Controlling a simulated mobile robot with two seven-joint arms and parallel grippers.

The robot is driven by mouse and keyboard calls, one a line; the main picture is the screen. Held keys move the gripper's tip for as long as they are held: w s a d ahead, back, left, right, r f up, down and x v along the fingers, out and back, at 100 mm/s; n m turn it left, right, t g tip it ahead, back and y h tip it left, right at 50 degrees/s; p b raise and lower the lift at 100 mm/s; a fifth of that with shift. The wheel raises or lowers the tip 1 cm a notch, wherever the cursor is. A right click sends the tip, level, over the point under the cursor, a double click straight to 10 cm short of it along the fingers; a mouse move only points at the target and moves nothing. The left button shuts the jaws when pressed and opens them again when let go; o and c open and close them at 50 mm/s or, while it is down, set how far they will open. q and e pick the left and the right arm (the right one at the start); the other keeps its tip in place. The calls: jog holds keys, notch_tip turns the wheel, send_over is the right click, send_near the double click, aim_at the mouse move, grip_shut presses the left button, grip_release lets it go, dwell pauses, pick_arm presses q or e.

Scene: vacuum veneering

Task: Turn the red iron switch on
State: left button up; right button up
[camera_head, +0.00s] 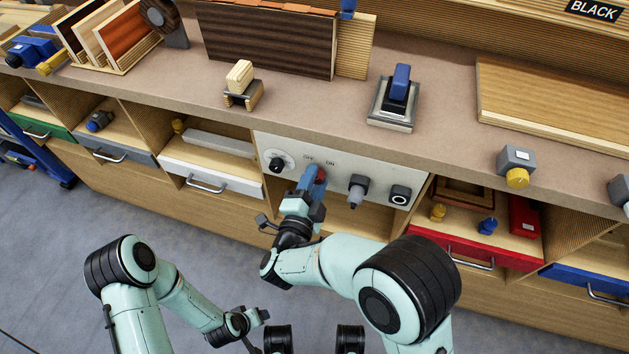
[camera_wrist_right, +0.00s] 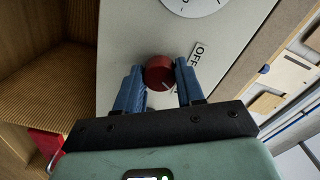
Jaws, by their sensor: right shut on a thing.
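The red iron switch (camera_head: 320,174) is a round knob on the pale control panel (camera_head: 385,168), below the OFF and ON labels. In the right wrist view the red knob (camera_wrist_right: 159,72) sits between the blue fingers of my right gripper (camera_wrist_right: 158,80), which is shut on it. A pale mark shows at the knob's lower right, and the OFF label (camera_wrist_right: 197,53) is beside the right finger. In the head view my right gripper (camera_head: 312,184) partly covers the knob. My left gripper (camera_head: 257,317) is low, away from the panel; its jaws cannot be made out.
Above, the bench carries a blue-handled iron (camera_head: 400,82) on a metal stand. Open cubbies and drawers flank the panel.

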jog(key=o, duration=1)
jog(key=shift+o, duration=0.2)
pick_arm(q)
jog(key=shift+s+d+r+p, duration=0.3)
jog(key=shift+r+p, duration=0.1)
jog(key=shift+r, duration=0.1)
jog(key=shift+s+d+r+p, duration=0.25)
jog(key=shift+r+p, duration=0.15)
jog(key=shift+r, duration=0.1)
pick_arm(e)
jog(key=v, duration=1.3)
jog(key=shift+s, duration=0.2)
jog(key=shift+a, duration=0.1)
